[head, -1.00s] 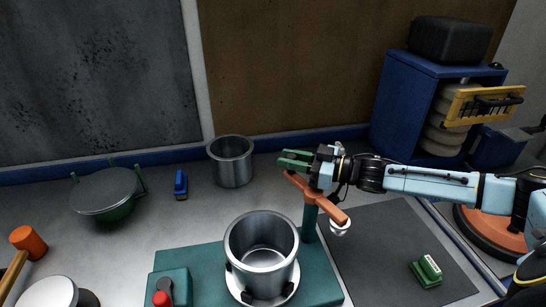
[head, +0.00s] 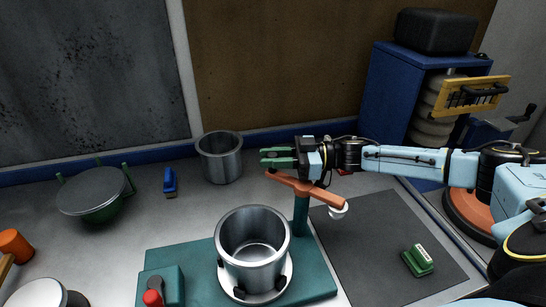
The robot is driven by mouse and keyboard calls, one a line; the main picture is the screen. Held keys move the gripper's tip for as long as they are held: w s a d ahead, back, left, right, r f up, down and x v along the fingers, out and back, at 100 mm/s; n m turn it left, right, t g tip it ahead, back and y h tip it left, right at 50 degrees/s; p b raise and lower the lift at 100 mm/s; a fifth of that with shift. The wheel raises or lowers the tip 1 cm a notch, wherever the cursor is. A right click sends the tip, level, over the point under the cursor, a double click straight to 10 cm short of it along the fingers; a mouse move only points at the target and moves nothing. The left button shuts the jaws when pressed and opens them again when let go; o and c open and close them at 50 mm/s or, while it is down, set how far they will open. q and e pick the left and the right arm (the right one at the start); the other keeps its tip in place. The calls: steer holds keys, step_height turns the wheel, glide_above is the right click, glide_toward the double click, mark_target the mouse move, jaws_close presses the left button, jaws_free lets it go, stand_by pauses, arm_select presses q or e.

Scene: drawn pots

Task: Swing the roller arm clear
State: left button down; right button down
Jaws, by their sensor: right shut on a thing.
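The orange roller arm (head: 325,196) sits across the top of a teal post (head: 301,214) at the back right of the teal base (head: 190,258). A small white roller (head: 338,211) hangs under its right end, to the right of the metal pot (head: 253,250) and not over it. The pot stands upright on a round white plate (head: 285,283) on the base. My right gripper (head: 278,157), with green fingers pointing left, is shut on the roller arm near its left end; the contact is partly hidden. My left gripper is not in view.
A dark mat (head: 370,240) with a green block (head: 418,260) lies to the right. Behind stand another metal pot (head: 220,158), a blue brush-like item (head: 170,183) and a green lidded pot (head: 97,195). A red knob (head: 152,298) is at the front left.

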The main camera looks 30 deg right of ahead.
steer(key=shift+a, duration=0.1)
steer(key=c, duration=1.2)
jaws_free()
steer(key=shift+c, duration=0.2)
steer(key=b+v, duration=0.2)
steer(key=v, duration=1.1)
steer(key=shift+s, duration=0.15)
steer(key=shift+f, duration=0.1)
